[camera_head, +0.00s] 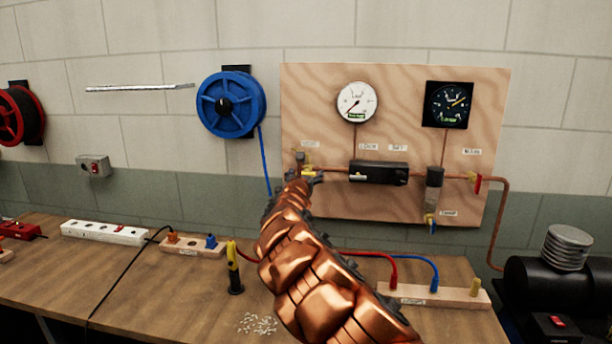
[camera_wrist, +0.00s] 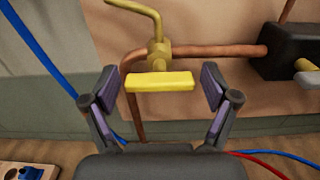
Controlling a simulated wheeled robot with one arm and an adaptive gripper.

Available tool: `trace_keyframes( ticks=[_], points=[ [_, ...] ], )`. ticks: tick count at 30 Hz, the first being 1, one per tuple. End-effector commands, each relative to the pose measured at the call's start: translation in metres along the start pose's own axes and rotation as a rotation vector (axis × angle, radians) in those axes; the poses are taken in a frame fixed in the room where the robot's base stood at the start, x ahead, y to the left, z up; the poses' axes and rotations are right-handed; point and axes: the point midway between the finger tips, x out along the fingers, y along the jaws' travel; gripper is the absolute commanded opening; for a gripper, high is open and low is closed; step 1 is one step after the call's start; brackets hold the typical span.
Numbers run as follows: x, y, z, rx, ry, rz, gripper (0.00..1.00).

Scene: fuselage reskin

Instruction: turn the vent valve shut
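The vent valve (camera_wrist: 158,56) shows in the wrist view as a brass body with a bent outlet tube above and a flat yellow handle (camera_wrist: 160,82) in front. The handle lies crosswise in the picture, roughly level with the copper pipe (camera_wrist: 215,52) behind it. My gripper (camera_wrist: 158,74) is open, with one finger on each side of the handle, and small gaps show at both handle ends. In the head view my gripper (camera_head: 304,176) is at the board's left side, and my arm hides part of the valve there.
The wooden board (camera_head: 400,205) carries a white gauge (camera_head: 357,102), a black gauge (camera_head: 449,104), a black block (camera_head: 378,172) and a red-handled valve (camera_head: 477,182). A blue hose reel (camera_head: 231,104) hangs left of it.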

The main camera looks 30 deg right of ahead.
Motion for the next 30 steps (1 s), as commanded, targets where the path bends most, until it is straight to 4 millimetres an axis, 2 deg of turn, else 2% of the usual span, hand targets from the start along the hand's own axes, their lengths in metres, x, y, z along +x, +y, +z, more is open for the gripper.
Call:
trace_keyframes(
  ticks=[2, 14, 23, 30],
  points=[
    [0.0000, 0.0000, -0.0001, 0.000, 0.000, 0.000, 0.74],
    [0.0001, -0.0003, -0.0001, 0.000, 0.000, 0.000, 0.32],
    [0.0001, -0.0001, -0.0024, 0.036, 0.000, 0.000, 0.31],
    [0.0000, 0.0006, -0.0054, 0.173, -0.002, 0.002, 0.31]
  ],
)
